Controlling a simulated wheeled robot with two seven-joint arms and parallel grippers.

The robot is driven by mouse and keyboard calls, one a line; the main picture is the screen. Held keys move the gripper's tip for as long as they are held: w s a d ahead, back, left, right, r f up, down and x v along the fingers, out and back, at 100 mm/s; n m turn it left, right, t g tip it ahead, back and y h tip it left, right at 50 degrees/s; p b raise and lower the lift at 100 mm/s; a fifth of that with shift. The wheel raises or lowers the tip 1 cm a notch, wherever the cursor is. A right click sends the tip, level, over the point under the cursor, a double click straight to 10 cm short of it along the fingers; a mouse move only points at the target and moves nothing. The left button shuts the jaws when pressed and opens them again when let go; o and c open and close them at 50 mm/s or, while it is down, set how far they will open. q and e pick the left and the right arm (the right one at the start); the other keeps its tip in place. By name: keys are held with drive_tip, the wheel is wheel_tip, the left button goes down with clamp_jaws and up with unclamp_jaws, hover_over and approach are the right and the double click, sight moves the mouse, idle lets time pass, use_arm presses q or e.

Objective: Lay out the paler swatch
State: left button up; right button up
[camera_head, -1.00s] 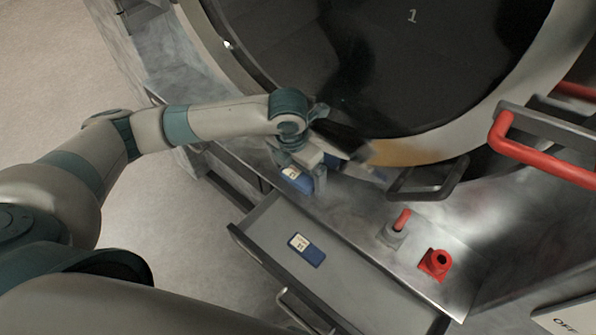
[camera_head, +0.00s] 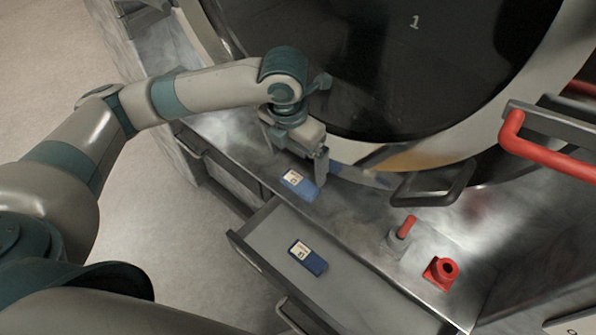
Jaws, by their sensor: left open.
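The paler blue swatch (camera_head: 300,184), with a white label at one end, lies on the metal ledge in front of the round door. A darker blue swatch (camera_head: 308,257), also with a white label, lies in the open drawer (camera_head: 360,292). My left gripper (camera_head: 299,160) is open, just behind and above the paler swatch. One finger stands close by the swatch's far right corner; I cannot tell whether it touches. Most of the swatch's face shows. My right gripper is out of view.
The dark round door (camera_head: 390,70) with its black handle (camera_head: 435,185) rises behind the ledge. A red-tipped switch (camera_head: 402,230) and a red knob (camera_head: 441,272) stand to the right. A red handle (camera_head: 555,155) juts in at far right. The drawer has bare floor around its swatch.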

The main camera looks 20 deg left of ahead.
use_arm(q)
drive_tip(key=shift+s+a+r, duration=0.1)
drive_tip(key=shift+s+r, duration=0.1)
drive_tip(key=shift+r, duration=1.5)
drive_tip(key=shift+f, duration=0.15)
